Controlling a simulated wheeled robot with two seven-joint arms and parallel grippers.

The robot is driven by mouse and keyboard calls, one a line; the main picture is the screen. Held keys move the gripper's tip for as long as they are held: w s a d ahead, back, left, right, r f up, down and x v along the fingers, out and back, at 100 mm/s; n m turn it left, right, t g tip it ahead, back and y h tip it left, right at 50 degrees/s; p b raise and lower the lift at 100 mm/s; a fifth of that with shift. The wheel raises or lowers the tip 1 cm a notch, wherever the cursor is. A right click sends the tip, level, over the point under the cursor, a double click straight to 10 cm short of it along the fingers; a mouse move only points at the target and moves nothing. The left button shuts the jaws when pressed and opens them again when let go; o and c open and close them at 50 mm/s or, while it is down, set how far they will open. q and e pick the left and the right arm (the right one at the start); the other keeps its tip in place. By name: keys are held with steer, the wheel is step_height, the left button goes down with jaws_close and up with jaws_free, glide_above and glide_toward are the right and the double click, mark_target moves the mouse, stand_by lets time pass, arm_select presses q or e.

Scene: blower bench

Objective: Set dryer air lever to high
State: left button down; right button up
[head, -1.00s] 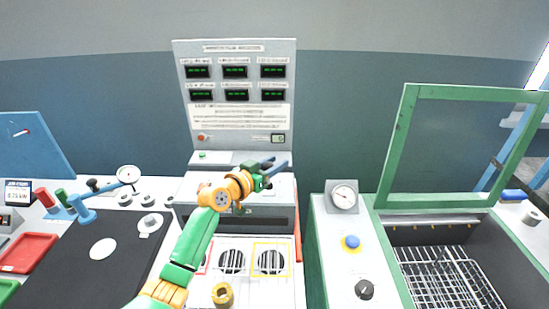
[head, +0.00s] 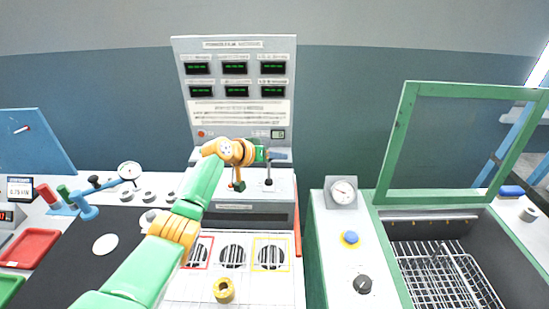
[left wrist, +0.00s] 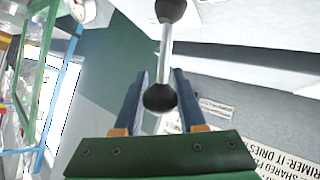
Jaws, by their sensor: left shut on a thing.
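My left gripper (head: 279,155) is at the upper part of a lever (head: 269,170) on the grey console below the display panel. In the left wrist view its blue fingers (left wrist: 160,82) stand on either side of the lever's black ball knob (left wrist: 160,98), and the gripper is shut on it. The thin metal rod runs from this knob to a dark ball-shaped base (left wrist: 172,9). In the head view the knob is hidden by the gripper. A second dark lever base (head: 239,186) shows just left, partly behind my wrist. My right gripper is not in view.
The display panel (head: 235,110) stands behind the levers. Below are round vents, one in a yellow frame (head: 286,241), and a yellow knob (head: 224,290). A green-framed basket machine (head: 399,145) stands right. A red tray (head: 30,247) lies left.

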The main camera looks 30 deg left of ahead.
arm_select(q)
steer(key=shift+f, duration=0.1)
steer(key=c, duration=0.5)
jaws_free()
steer(key=shift+w, duration=0.1)
steer(key=v, duration=0.7)
